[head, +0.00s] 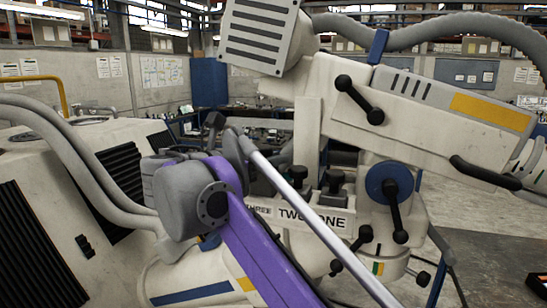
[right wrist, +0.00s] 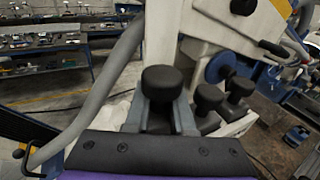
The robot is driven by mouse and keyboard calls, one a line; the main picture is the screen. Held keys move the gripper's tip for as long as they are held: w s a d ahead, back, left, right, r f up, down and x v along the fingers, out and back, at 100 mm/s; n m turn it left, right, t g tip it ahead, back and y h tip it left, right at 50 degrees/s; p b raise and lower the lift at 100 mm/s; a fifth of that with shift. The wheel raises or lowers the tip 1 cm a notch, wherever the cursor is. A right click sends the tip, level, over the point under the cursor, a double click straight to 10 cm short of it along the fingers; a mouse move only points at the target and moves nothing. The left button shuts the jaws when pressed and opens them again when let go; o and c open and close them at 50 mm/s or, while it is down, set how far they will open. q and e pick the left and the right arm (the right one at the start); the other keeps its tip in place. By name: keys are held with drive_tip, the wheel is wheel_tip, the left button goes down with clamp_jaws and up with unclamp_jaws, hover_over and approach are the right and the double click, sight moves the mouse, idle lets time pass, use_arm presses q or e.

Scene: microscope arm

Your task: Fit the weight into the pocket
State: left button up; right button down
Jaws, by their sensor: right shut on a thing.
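A weight with a black round knob (right wrist: 162,82) is between the two grey fingers of my right gripper (right wrist: 160,115), which is shut on it. In the head view a dark knob (head: 215,120) shows beside the right gripper (head: 224,130), left of the microscope arm's rack. Two other black-knobbed weights stand upright to its right, one nearer (right wrist: 208,98) and one farther (right wrist: 239,88). The rack carries a label strip (head: 312,220) reading THREE, TWO, ONE. The empty pocket is not clearly visible; I cannot tell whether the held weight's lower end touches it. My left gripper is not in view.
The white microscope arm (head: 420,95) rises right of the gripper, with black handles and a blue disc (head: 388,184). A silver rod (head: 310,210) crosses in front of the rack. Grey hoses (head: 75,150) run at left. Workbenches (right wrist: 70,55) stand behind.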

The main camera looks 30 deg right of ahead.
sight(272, 175)
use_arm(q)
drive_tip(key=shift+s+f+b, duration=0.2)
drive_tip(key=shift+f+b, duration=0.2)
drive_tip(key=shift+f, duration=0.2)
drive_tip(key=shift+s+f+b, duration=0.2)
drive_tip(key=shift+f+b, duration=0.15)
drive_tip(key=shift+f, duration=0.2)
use_arm(e)
drive_tip(key=shift+f, duration=1.65)
drive_tip(key=c, duration=0.7)
unclamp_jaws()
drive_tip(key=shift+f, duration=0.1)
drive_tip(key=shift+a, duration=0.1)
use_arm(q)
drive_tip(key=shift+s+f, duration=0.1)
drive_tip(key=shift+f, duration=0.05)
use_arm(e)
drive_tip(key=v, duration=1)
drive_tip(key=shift+s+a, duration=0.15)
drive_tip(key=shift+a, duration=0.15)
